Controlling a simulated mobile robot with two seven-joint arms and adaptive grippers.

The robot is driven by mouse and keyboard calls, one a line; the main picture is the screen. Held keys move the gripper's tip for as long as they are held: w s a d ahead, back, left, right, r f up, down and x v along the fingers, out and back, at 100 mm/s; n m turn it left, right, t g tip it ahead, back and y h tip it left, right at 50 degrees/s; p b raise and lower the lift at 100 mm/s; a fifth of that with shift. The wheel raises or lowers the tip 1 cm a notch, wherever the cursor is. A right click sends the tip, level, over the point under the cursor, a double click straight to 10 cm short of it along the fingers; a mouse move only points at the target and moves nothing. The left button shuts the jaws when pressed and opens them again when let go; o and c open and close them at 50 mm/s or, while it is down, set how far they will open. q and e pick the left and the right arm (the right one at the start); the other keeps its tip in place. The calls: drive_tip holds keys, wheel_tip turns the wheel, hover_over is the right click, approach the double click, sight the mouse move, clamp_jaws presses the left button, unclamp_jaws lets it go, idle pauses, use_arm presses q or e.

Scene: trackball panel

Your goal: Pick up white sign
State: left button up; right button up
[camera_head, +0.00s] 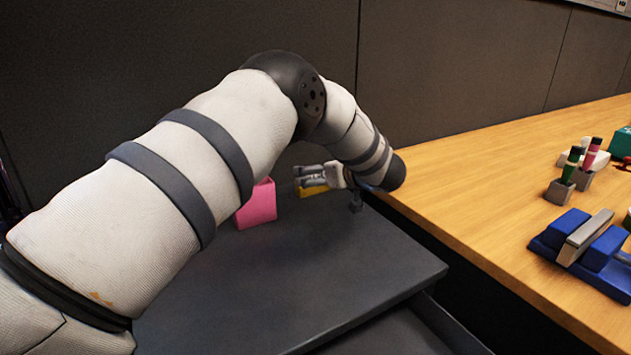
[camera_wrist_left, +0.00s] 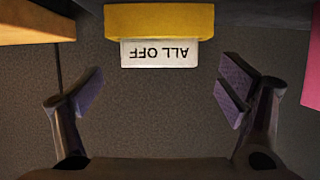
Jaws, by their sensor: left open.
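The white sign (camera_wrist_left: 160,54) reads "ALL OFF" and appears upside down in the left wrist view. It sits against the edge of a yellow block (camera_wrist_left: 160,20), which also shows in the head view (camera_head: 313,191). My left gripper (camera_wrist_left: 162,88) is open and empty, with one finger on each side of the sign and apart from it. In the head view my left gripper (camera_head: 306,178) is beside the yellow block, and I cannot make out the sign there. My right gripper is not in view.
A pink block (camera_head: 258,205) stands on the dark grey surface (camera_head: 300,275), left of the gripper. A wooden table (camera_head: 470,200) on the right holds a blue holder (camera_head: 555,228) and several small items. A dark wall panel (camera_head: 450,70) rises behind.

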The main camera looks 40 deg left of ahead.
use_arm(q)
drive_tip(key=shift+x, duration=1.1)
drive_tip(key=shift+d, duration=0.1)
drive_tip(key=c, duration=1)
drive_tip(key=shift+c, duration=0.2)
